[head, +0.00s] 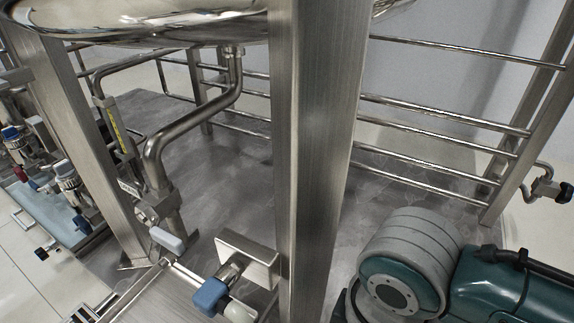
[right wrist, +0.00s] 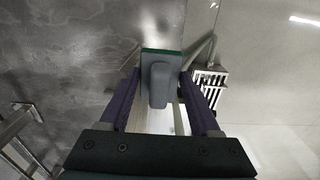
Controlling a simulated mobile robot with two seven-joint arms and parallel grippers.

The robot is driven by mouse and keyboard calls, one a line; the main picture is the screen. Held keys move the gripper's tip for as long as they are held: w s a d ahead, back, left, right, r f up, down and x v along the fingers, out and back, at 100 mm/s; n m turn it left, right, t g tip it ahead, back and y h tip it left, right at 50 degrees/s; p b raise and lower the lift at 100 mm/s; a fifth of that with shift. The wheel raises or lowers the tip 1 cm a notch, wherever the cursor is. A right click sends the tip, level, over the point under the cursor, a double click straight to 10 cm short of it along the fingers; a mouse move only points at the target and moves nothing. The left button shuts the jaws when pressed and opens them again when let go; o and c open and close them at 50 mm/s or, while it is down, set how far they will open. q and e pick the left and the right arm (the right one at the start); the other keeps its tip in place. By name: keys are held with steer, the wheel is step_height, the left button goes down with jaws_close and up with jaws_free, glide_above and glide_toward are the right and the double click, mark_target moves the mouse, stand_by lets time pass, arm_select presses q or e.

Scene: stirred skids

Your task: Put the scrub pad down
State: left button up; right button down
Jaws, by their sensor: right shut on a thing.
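The scrub pad (right wrist: 159,86) shows in the right wrist view, with a grey grip block and a dark green edge at its far end. My right gripper (right wrist: 158,98), with purple fingers, is shut on the pad's grey block. The pad is held over the floor area; whether it touches any surface cannot be told. In the head view only my right arm shows, at the lower right; the right gripper and the pad are out of sight there. My left gripper is in neither view.
A steel post (head: 318,130) stands in the middle of the head view, under a rounded tank (head: 150,25). A bent pipe (head: 185,125), a blue-handled valve (head: 210,296) and steel rails (head: 440,128) surround a grey floor plate (head: 225,165). A slotted grate (right wrist: 207,92) lies beside the pad.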

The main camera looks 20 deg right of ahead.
steer(key=f, duration=0.1)
steer(key=f+b, duration=0.1)
steer(key=f, duration=0.1)
steer(key=shift+w+d, duration=0.2)
steer(key=f+b, duration=0.8)
steer(key=f, duration=0.1)
steer(key=f+b, duration=0.4)
steer(key=f, duration=0.1)
steer(key=shift+s+f+b, duration=0.2)
steer(key=shift+s+b, duration=0.1)
step_height(320, 180, down, 5)
steer(key=b, duration=0.4)
steer(key=shift+b, duration=0.3)
steer(key=shift+r, duration=0.15)
steer(key=shift+f, duration=0.2)
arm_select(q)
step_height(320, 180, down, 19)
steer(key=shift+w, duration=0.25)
arm_select(e)
steer(key=shift+c, duration=0.5)
jaws_free()
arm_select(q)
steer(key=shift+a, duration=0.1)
